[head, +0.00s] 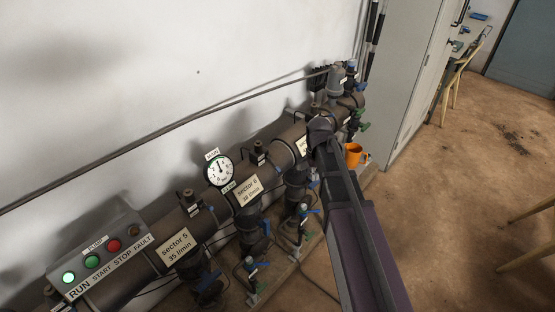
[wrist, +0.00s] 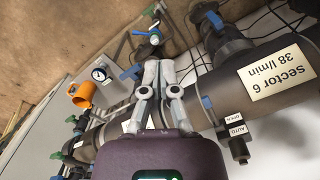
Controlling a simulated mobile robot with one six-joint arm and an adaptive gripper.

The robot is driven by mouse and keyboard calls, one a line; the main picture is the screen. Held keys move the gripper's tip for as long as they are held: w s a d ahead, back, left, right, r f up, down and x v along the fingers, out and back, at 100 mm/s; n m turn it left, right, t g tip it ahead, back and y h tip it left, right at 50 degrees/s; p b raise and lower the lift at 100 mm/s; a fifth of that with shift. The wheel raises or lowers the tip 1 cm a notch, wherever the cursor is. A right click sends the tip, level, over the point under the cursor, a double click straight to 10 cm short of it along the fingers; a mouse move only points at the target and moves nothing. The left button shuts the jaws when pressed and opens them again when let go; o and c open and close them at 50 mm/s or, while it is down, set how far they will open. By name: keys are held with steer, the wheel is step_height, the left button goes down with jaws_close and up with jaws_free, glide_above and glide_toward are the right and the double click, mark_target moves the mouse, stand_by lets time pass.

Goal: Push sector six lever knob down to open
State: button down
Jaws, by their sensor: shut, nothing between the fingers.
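The sector 6 label (head: 247,190) is on the dark main pipe in the head view; it shows upside down in the wrist view (wrist: 275,74). A dark valve (head: 250,218) hangs below that label, with a blue lever (head: 267,226). In the wrist view a blue lever (wrist: 215,20) shows beside the dark valve body. I cannot tell which blue part is the task's knob. My gripper (wrist: 158,58) is shut and empty, apart from the sector 6 label; my arm hides it in the head view.
An orange mug (head: 353,154) stands beyond my arm, near a grey cabinet (head: 413,75). A pump box (head: 100,250) with lit buttons and a pressure gauge (head: 220,170) are to the left. More valves and thin cables crowd the pipe. The brown floor at right is mostly clear.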

steer(key=s+d+f+m+b, duration=0.2)
steer(key=s+d+f+b, duration=0.2)
steer(key=s, duration=0.6)
steer(key=d+f, duration=0.1)
steer(key=d, duration=0.1)
steer(key=shift+d+m+b, duration=0.3)
steer(key=shift+d+b, duration=0.1)
steer(key=shift+f, duration=0.1)
steer(key=shift+m+t, duration=0.3)
steer(key=shift+m, duration=0.2)
steer(key=s+d, duration=0.1)
steer(key=s, duration=0.1)
steer(key=s+d, duration=0.1)
steer(key=shift+s+d, duration=0.1)
steer(key=shift+s, duration=0.3)
